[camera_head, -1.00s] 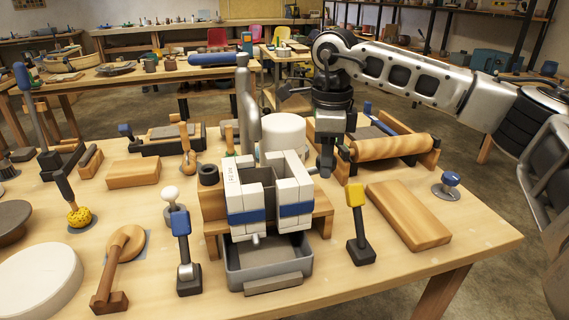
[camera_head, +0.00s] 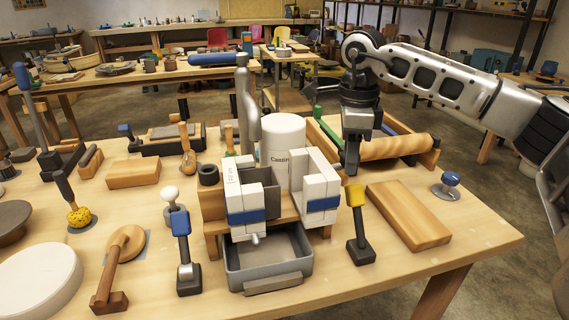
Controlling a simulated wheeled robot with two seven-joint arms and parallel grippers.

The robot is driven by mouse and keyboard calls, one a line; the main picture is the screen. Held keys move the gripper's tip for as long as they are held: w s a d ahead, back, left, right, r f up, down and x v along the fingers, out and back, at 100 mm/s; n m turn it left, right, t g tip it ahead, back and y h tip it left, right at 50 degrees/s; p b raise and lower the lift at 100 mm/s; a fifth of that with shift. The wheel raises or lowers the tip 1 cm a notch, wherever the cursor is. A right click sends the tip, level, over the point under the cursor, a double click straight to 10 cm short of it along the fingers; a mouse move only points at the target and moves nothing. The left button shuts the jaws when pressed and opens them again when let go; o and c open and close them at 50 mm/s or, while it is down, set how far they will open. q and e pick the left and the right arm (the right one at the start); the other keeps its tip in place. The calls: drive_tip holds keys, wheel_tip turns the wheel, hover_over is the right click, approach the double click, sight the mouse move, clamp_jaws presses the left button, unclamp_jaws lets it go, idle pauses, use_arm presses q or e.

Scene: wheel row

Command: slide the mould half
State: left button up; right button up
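The mould is white with blue bands and stands on a wooden stand (camera_head: 212,217). Its left half (camera_head: 243,190) and right half (camera_head: 318,187) are apart, with an open gap between them. My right gripper (camera_head: 350,165) points down at the right side of the right half, close against it. Its fingers look closed on that half's side, and the right half has moved with them; the exact contact is hidden. A grey tray (camera_head: 268,255) sits below, in front of the stand. My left gripper is not in view.
A blue-topped tool (camera_head: 182,240) stands left of the tray.

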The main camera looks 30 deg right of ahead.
drive_tip(key=shift+o, duration=1)
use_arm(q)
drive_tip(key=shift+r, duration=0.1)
use_arm(e)
drive_tip(key=shift+r, duration=0.1)
drive_tip(key=shift+r+p, duration=0.65)
wheel_tip(320, 180, up, 3)
drive_tip(key=shift+f+p, duration=0.15)
drive_tip(key=shift+p, duration=1.05)
wheel_tip(320, 180, up, 2)
drive_tip(key=shift+r+p, duration=0.25)
drive_tip(key=shift+p, duration=0.9)
drive_tip(key=shift+r, duration=0.2)
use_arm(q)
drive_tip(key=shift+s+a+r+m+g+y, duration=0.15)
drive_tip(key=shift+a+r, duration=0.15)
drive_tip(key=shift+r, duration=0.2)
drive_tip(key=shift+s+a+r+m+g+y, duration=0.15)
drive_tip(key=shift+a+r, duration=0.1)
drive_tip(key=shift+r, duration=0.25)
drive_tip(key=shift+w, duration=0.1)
